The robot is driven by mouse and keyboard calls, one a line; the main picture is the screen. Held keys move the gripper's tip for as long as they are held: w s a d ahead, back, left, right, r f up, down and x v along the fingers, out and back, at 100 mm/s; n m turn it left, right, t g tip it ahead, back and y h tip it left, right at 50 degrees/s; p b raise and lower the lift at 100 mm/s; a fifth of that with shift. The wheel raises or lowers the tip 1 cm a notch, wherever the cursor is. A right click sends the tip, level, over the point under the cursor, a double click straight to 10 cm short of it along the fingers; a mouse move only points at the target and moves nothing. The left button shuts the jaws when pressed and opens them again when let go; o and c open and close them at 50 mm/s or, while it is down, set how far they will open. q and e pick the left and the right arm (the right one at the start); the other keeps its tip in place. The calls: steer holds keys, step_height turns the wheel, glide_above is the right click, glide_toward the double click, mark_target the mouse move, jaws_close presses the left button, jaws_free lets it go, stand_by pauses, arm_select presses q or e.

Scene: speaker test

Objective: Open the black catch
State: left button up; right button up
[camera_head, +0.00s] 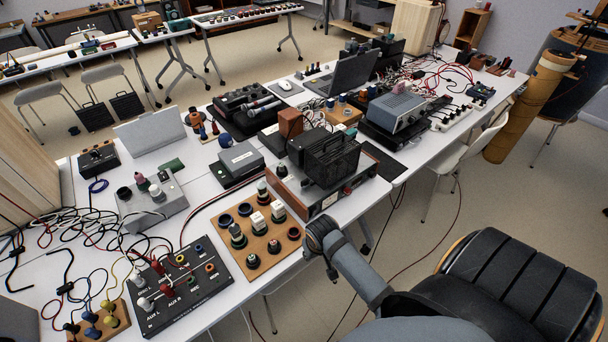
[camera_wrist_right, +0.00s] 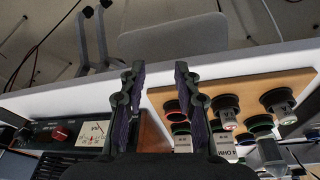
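I cannot tell for sure which part is the black catch. A wooden board (camera_head: 256,244) with dark round sockets and several posts with black, white and green parts lies near the front edge of the table. In the right wrist view the wooden board (camera_wrist_right: 243,90) is right of my fingers, with dark labelled posts (camera_wrist_right: 227,118) on it. My right gripper (camera_wrist_right: 157,76) is open, its two dark fingers apart, with nothing seen between them. In the head view my right arm reaches to the table edge beside the board; its fingers are not clearly seen there. My left gripper is in neither view.
A black panel (camera_head: 184,288) with red terminals and cables is left of the board. A wood-sided amplifier (camera_head: 310,196) with a black grille box (camera_head: 334,160) stands behind it. Loose cables (camera_head: 85,225) cover the table's left part. A white chair (camera_head: 465,155) stands at the right.

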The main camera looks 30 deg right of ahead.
mark_target(304, 181)
steer(key=w+d+r+m, duration=0.1)
steer(key=w+r+m, duration=0.1)
steer(key=w+r, duration=0.1)
steer(key=w+d+r+m+g, duration=0.1)
steer(key=w+d+r+m, duration=0.1)
steer(key=w, duration=0.4)
steer(key=w+d+r+m, duration=0.2)
steer(key=w+r+m, duration=0.1)
steer(key=w+r, duration=0.1)
steer(key=shift+w+d+p, duration=0.15)
steer(key=shift+p, duration=0.15)
steer(key=w+d+r+m+g+y, duration=0.1)
steer(key=w+d+r+m, duration=0.2)
steer(key=w+r+m, duration=0.15)
steer(key=w+d+r+m+g, duration=0.1)
steer(key=w+d+r+m, duration=0.15)
steer(key=r, duration=0.35)
steer(key=shift+m, duration=0.4)
steer(key=f, duration=0.7)
steer(key=f+p, duration=0.1)
steer(key=f, duration=0.2)
steer(key=shift+w+a+f, duration=0.25)
steer(key=shift+w, duration=0.1)
jaws_close()
